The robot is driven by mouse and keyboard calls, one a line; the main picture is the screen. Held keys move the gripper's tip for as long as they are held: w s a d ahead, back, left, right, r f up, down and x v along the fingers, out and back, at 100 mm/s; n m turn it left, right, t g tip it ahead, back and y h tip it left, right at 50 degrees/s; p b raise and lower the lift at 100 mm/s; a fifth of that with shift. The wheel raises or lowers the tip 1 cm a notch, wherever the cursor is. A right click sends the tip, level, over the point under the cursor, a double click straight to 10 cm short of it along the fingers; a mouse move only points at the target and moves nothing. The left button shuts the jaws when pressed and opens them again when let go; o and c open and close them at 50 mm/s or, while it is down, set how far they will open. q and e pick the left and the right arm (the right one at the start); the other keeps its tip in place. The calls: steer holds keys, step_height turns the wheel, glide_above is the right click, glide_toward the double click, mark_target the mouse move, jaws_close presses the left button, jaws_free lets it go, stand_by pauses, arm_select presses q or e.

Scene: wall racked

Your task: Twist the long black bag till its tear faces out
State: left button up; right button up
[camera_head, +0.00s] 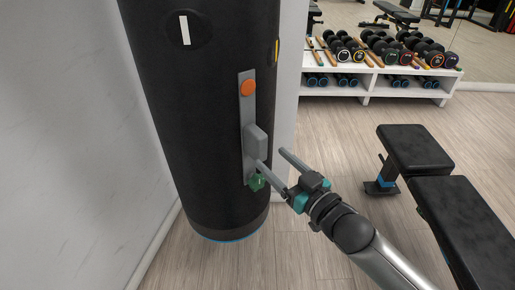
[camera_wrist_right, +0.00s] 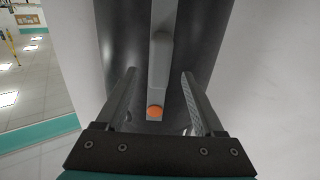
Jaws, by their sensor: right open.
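The long black bag (camera_head: 210,120) stands upright in the left half of the head view, its top cut off. A grey vertical strip (camera_head: 246,108) on its side carries an orange disc (camera_head: 248,88), a raised grey block (camera_head: 256,141) and a green piece near its foot. My right gripper (camera_head: 270,157) is open beside the strip's lower part; I cannot tell whether a finger touches it. In the wrist view the bag (camera_wrist_right: 126,50) and the strip (camera_wrist_right: 159,75) show between the spread fingers (camera_wrist_right: 158,74). I cannot make out a tear. My left gripper is out of view.
A white wall (camera_head: 70,130) runs close to the bag's left. A black bench (camera_head: 465,215) stands at the right, near my right arm. A white rack (camera_head: 345,92) with dumbbells is behind. Bare wooden floor lies between bag and bench.

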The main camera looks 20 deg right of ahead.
mark_target(263, 151)
steer(key=b+x, duration=0.1)
steer(key=x, duration=0.4)
steer(key=shift+w+b, duration=0.2)
steer(key=shift+b, duration=0.2)
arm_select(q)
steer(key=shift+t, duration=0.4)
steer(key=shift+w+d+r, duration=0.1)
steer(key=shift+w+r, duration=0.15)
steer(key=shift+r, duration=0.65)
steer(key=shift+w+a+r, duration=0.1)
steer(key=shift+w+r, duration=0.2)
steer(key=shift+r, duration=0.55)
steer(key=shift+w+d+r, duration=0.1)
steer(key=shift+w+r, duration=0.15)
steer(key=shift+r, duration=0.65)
arm_select(e)
steer(key=shift+x, duration=0.85)
jaws_close()
